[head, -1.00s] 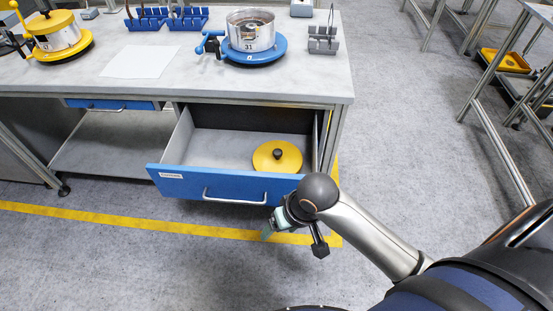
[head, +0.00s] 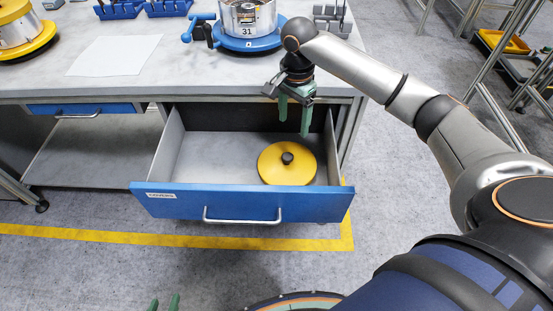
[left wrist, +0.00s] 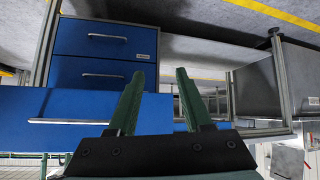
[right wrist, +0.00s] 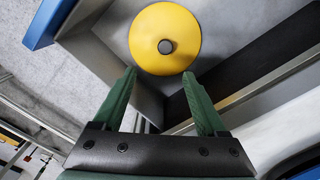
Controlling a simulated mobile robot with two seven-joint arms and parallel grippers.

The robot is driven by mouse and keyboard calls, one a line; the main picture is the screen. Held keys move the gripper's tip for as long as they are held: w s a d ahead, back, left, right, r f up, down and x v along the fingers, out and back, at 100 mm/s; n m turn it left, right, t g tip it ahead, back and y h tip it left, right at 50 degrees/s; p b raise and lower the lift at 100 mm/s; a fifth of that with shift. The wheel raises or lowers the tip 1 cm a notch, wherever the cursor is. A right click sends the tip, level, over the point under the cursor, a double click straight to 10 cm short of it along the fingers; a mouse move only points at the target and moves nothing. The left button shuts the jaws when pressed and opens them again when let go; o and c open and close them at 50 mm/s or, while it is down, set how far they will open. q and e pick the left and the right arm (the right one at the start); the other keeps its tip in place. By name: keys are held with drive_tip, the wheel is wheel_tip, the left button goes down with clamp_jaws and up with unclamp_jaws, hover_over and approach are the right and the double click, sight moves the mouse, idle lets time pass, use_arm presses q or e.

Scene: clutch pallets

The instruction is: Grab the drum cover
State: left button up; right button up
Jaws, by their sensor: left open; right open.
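The drum cover (head: 287,165) is a round yellow disc with a black knob. It lies flat in the right part of the open blue drawer (head: 240,204). My right gripper (head: 294,125) points down above the back of the drawer, a little behind and above the cover, open and empty. In the right wrist view the cover (right wrist: 165,40) lies beyond the open fingertips, apart from them. My left gripper (head: 164,304) shows only its fingertips at the bottom edge of the head view. In the left wrist view its fingers (left wrist: 158,80) are open and empty, facing the blue drawer fronts.
The workbench (head: 110,85) stands above the drawer, its front edge close behind my right gripper. A steel drum on a blue base (head: 250,44) stands on it, beside a metal rack (head: 333,18). The drawer's left part is empty.

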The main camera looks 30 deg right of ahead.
wheel_tip(320, 180, down, 2)
drive_tip(key=b, duration=0.2)
hover_over(288, 156)
wheel_tip(288, 156, down, 7)
drive_tip(key=shift+s+d+r, duration=0.1)
drive_tip(key=shift+d+r, duration=0.05)
drive_tip(key=f, duration=0.1)
drive_tip(key=f+b, duration=0.1)
drive_tip(key=f, duration=0.2)
drive_tip(key=shift+a+f+b, duration=0.25)
drive_tip(key=shift+b, duration=0.1)
drive_tip(key=shift+f, duration=0.35)
use_arm(q)
drive_tip(key=f, duration=0.3)
drive_tip(key=shift+w+d+f, duration=0.1)
drive_tip(key=shift+w+f, duration=0.05)
drive_tip(key=shift+w, duration=0.25)
use_arm(e)
clamp_jaws()
